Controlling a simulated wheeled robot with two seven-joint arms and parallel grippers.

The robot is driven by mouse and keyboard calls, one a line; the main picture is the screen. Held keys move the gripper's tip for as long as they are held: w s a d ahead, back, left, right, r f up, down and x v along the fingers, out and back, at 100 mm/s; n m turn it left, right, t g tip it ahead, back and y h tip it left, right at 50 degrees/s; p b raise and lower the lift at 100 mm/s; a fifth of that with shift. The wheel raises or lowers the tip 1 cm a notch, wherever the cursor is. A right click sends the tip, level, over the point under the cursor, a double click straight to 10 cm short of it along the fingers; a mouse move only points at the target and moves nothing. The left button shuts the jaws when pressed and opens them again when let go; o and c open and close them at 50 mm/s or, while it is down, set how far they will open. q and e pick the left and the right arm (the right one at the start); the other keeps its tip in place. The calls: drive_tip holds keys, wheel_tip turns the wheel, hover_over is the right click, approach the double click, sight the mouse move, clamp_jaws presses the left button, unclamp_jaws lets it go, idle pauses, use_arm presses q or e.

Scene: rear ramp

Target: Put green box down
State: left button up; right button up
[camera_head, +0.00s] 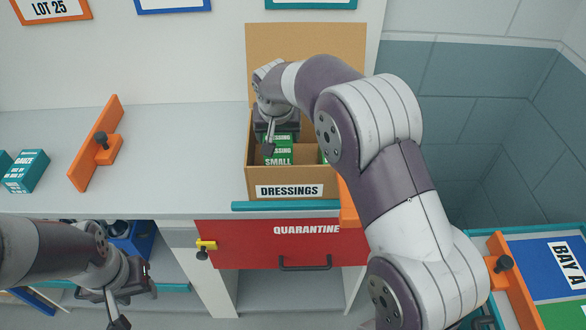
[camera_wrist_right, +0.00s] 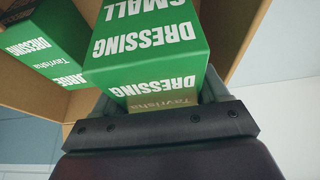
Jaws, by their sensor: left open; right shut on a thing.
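My right gripper (camera_head: 276,138) is shut on a green box (camera_head: 279,155) labelled small dressing. The box is inside the open cardboard carton (camera_head: 255,187) marked DRESSINGS; whether it touches the carton floor I cannot tell. In the right wrist view the green box (camera_wrist_right: 150,50) sits between the fingers, which are partly hidden. A second green dressing box (camera_wrist_right: 45,50) stands beside it, apart by a gap. My left gripper (camera_head: 130,303) is open and empty at the lower left, in front of the counter.
The carton stands on the white counter (camera_head: 205,150), its back flap raised. A teal strip (camera_head: 285,206) runs along its front. A red QUARANTINE drawer (camera_head: 240,245) is below. An orange divider (camera_head: 94,145) and teal gauze boxes (camera_head: 28,171) are at left, with clear counter between divider and carton.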

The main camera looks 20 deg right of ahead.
sight(279, 137)
drive_tip(key=f, duration=0.6)
drive_tip(key=shift+s+d+f, duration=0.15)
drive_tip(key=shift+s+f, duration=0.05)
drive_tip(key=shift+f, duration=0.05)
drive_tip(key=shift+w+f, duration=0.15)
drive_tip(key=shift+f, duration=0.15)
drive_tip(key=o, duration=1.2)
drive_tip(key=shift+r, duration=0.3)
drive_tip(key=v, duration=1.2)
